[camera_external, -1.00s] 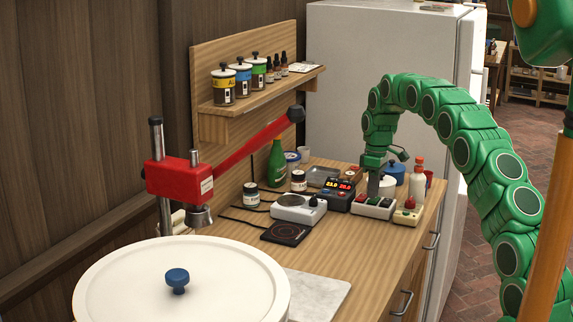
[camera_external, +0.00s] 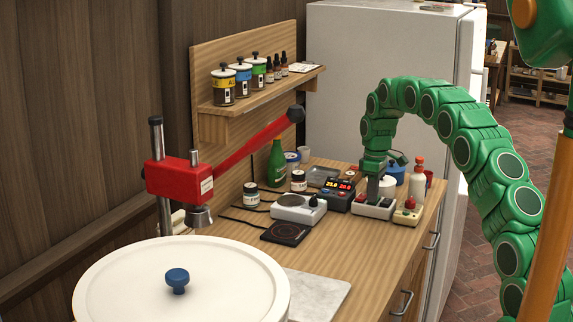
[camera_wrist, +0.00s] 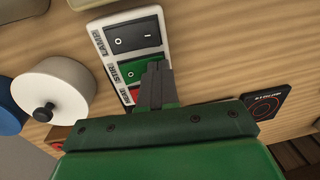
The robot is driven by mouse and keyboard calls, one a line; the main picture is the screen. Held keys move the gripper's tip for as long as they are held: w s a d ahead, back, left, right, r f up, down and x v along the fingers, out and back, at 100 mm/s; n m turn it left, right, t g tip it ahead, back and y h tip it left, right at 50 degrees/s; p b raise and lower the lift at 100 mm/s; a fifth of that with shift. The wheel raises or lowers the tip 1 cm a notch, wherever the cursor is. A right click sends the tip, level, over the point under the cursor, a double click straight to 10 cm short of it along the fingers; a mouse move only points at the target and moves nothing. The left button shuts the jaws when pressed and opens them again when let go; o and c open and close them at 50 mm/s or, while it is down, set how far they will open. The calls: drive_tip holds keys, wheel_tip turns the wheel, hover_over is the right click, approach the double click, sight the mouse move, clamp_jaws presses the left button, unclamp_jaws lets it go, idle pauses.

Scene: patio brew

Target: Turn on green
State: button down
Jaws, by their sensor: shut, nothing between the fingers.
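A white switch strip (camera_wrist: 110,57) lies on the wooden counter in the wrist view. It carries a black rocker (camera_wrist: 133,37) labelled LAMP, a green rocker (camera_wrist: 135,74) beside a label that seems to read STIR, and a mostly hidden red rocker (camera_wrist: 134,95). My gripper (camera_wrist: 157,68) is shut and empty, its tips over the right part of the green rocker; I cannot tell whether they press it. The O end of the green rocker shows; its other end is hidden by my fingers. In the external view, my gripper (camera_external: 373,197) points down onto the strip (camera_external: 386,213).
A second box with a red knob (camera_external: 407,213) stands right of the strip, and a black controller with lit digits (camera_external: 336,196) left of it. A white lidded pot (camera_wrist: 60,90) is close by. A hotplate (camera_external: 299,208) and a black pad (camera_external: 286,233) sit nearer the front.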

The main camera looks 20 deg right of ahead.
drive_tip(key=shift+w+d+r, duration=0.3)
drive_tip(key=shift+w+d, duration=0.2)
idle(0.3)
wheel_tip(320, 180, up, 14)
drive_tip(key=s+a, duration=0.1)
idle(0.6)
drive_tip(key=shift+s+a+f, duration=0.1)
drive_tip(key=shift+s, duration=0.1)
